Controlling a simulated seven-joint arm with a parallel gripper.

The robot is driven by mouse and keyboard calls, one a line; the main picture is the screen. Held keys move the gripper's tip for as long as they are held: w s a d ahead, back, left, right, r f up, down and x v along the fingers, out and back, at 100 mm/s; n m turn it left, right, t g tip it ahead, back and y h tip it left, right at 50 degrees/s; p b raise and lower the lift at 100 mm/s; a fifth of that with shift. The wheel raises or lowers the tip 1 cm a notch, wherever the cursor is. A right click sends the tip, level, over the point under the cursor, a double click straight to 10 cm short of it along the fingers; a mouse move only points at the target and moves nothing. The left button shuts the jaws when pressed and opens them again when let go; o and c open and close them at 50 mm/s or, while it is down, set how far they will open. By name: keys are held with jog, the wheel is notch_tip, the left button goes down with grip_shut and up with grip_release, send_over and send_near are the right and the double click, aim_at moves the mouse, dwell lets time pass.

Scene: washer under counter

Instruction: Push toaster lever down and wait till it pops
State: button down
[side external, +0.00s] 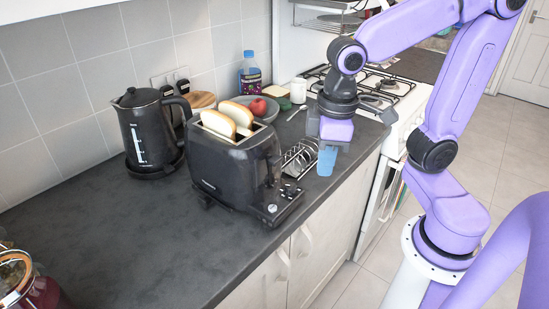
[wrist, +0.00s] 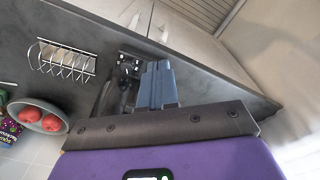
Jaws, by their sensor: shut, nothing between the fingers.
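The black toaster (side external: 222,168) stands on the dark counter with two bread slices (side external: 237,113) sticking up out of its slots. Its control end (side external: 278,203), with knobs, faces right; I cannot clearly make out the lever. My gripper (side external: 327,160) has blue fingers pointing down, shut and empty, to the right of the toaster and apart from it in the side view. In the wrist view the shut fingers (wrist: 158,85) cover part of the toaster, whose control panel (wrist: 130,66) shows beside their tips.
A toast rack (side external: 299,158) stands close behind the toaster's control end. A black kettle (side external: 150,132) is to the left, and a fruit bowl (side external: 263,108) and blue-capped bottle (side external: 250,75) are behind. The front-left counter (side external: 110,235) is mostly clear.

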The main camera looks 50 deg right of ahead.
aim_at(278, 159)
jog(key=w+r+m, duration=0.5)
jog(key=w+m, duration=0.2)
jog(key=w, duration=0.3)
jog(key=shift+w+r+t, duration=0.25)
jog(key=shift+w+t, duration=0.05)
jog(key=shift+a, duration=0.1)
jog(key=shift+w+f, duration=0.15)
jog(key=shift+f, duration=1.6)
jog(key=shift+w+f, duration=0.15)
jog(key=shift+f, duration=1.6)
jog(key=shift+f, duration=0.1)
